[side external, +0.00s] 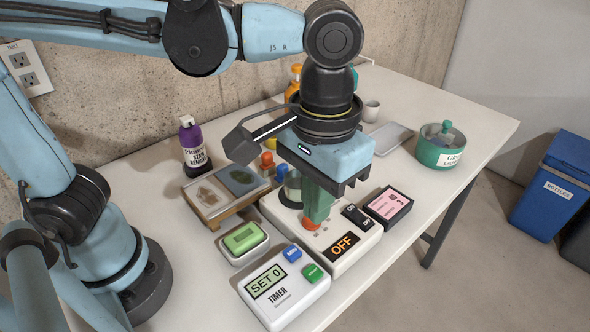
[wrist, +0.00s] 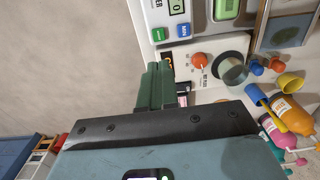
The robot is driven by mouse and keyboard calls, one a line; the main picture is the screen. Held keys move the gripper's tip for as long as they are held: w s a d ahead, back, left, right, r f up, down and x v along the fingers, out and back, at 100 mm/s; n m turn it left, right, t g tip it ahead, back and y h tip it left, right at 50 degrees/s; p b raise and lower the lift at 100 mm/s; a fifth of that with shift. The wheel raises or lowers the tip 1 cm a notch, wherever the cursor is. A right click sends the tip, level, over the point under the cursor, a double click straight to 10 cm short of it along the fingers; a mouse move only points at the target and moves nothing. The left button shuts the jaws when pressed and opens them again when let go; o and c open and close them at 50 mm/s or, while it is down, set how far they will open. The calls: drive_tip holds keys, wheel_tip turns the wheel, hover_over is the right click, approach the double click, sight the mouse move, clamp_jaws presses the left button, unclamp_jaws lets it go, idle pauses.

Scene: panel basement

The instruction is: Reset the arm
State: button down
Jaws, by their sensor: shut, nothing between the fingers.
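My gripper (side external: 314,222) has green fingers pressed together, with nothing between them. It points down over the white OFF panel (side external: 343,262), close to its orange knob; whether it touches the panel is unclear. In the wrist view the shut fingers (wrist: 158,68) show beside the panel, with the orange knob (wrist: 199,60) to their right. A black switch (side external: 355,215) lies right of the fingers. A glass beaker (wrist: 232,70) stands on the panel and is partly hidden behind my gripper in the side view.
A timer (side external: 284,287) reading SET 0, a green block in a dish (side external: 243,239) and a wooden tray (side external: 208,197) lie left of the panel. A black box with a pink label (side external: 388,206), a green pot (side external: 440,146) and a purple bottle (side external: 194,144) stand around.

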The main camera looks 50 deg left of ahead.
drive_tip(key=w+a+f+t, duration=0.2)
drive_tip(key=a+t, duration=0.1)
drive_tip(key=a, duration=0.7)
drive_tip(key=w+a+f+t, duration=0.2)
drive_tip(key=a+t, duration=0.2)
drive_tip(key=a, duration=0.6)
drive_tip(key=shift+w+a, duration=0.15)
drive_tip(key=shift+w, duration=0.2)
